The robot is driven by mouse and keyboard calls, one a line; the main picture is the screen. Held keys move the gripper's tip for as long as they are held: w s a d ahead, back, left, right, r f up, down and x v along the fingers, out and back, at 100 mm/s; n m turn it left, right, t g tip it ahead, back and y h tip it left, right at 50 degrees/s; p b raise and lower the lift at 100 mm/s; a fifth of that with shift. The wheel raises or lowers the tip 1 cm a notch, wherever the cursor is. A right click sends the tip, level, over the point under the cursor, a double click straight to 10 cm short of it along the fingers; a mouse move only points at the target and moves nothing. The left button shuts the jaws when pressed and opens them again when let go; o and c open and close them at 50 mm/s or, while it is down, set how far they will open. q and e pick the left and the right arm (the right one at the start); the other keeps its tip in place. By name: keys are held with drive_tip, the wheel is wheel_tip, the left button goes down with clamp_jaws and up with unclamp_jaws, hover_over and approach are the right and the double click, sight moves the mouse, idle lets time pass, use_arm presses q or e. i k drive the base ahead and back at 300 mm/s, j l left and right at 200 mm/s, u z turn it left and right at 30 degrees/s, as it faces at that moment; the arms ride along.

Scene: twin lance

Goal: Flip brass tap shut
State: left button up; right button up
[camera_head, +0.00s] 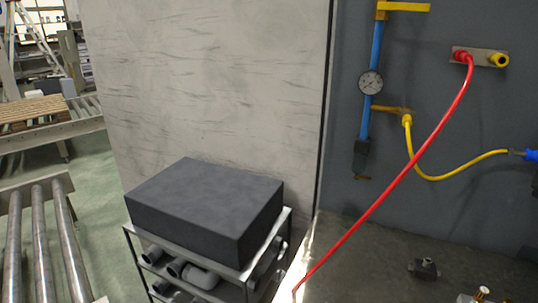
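A vertical blue pipe (376,60) runs down the dark grey wall panel and carries a round dial gauge (370,83). A brass-yellow lever (408,7) sticks out level to the right at the pipe's top. A smaller brass-coloured branch (388,108) sticks out to the right below the gauge, with a yellow hose fitting (407,121) at its end. I cannot tell which brass part is the tap. Neither gripper can be made out in this view.
A red hose (415,157) slants from a wall plate (481,57) to the grey bench (385,250). A yellow hose (455,177) ends at a blue plug (531,155). A small metal fitting (425,268) sits on the bench. A dark box (205,205) tops a rack at left.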

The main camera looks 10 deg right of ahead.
sight(364, 177)
drive_tip(key=l+z, duration=0.3)
drive_tip(key=i+l+z, duration=0.25)
drive_tip(key=l, duration=0.15)
drive_tip(key=k+l+z, duration=0.1)
drive_tip(key=z, duration=0.25)
drive_tip(key=l+z, duration=0.1)
drive_tip(key=z, duration=0.3)
drive_tip(key=k+l+z, duration=0.1)
drive_tip(key=z, duration=0.25)
